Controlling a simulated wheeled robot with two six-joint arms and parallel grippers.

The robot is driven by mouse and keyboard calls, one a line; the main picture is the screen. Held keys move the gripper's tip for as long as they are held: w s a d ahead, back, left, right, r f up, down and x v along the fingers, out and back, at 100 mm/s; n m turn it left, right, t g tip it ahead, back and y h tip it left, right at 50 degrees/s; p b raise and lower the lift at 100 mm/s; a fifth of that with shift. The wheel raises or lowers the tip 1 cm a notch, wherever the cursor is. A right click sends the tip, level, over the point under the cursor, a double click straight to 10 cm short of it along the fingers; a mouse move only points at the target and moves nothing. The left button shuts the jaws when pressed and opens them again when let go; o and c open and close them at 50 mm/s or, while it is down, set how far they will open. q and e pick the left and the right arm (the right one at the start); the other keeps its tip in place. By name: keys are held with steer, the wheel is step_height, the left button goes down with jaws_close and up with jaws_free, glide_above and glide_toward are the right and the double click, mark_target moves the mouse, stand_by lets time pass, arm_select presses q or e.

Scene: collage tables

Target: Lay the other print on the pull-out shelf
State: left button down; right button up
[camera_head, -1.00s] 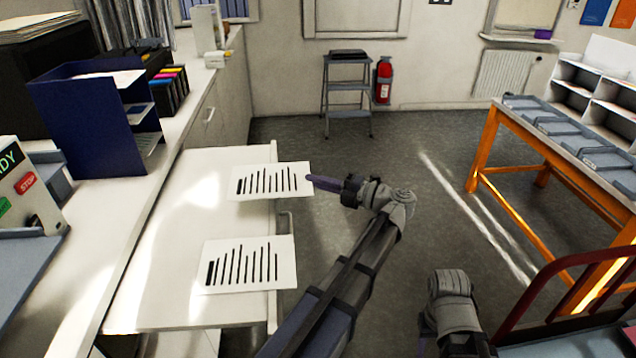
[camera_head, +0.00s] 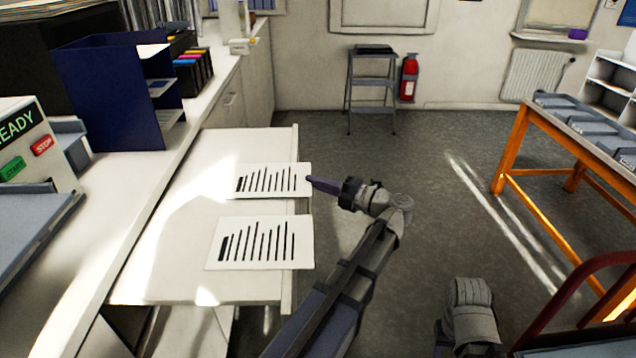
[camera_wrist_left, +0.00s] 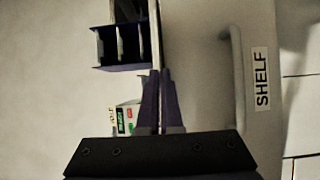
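The pull-out shelf (camera_head: 160,275) stands out from the counter at the left. One white print with black bars (camera_head: 222,256) lies on its nearer part and reaches a little past its front edge. My left gripper (camera_head: 318,184) is at the shelf's front edge, shut on the right edge of the other print (camera_head: 240,192). That print is level over the shelf, just beyond the first one; I cannot tell its height. In the left wrist view the fingers (camera_wrist_left: 160,100) are close together and a SHELF label (camera_wrist_left: 261,77) shows at the right.
A navy sorter (camera_head: 110,95) and a READY machine (camera_head: 30,150) stand on the counter (camera_head: 140,185). A step stool (camera_head: 372,90) and red extinguisher (camera_head: 408,78) stand by the back wall. An orange table (camera_head: 505,150) is at the right. The floor between is clear.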

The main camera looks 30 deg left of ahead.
arm_select(q)
steer(key=shift+f, duration=0.1)
steer(key=c, duration=1)
jaws_free()
steer(key=d, duration=0.7)
steer(key=shift+d, duration=0.4)
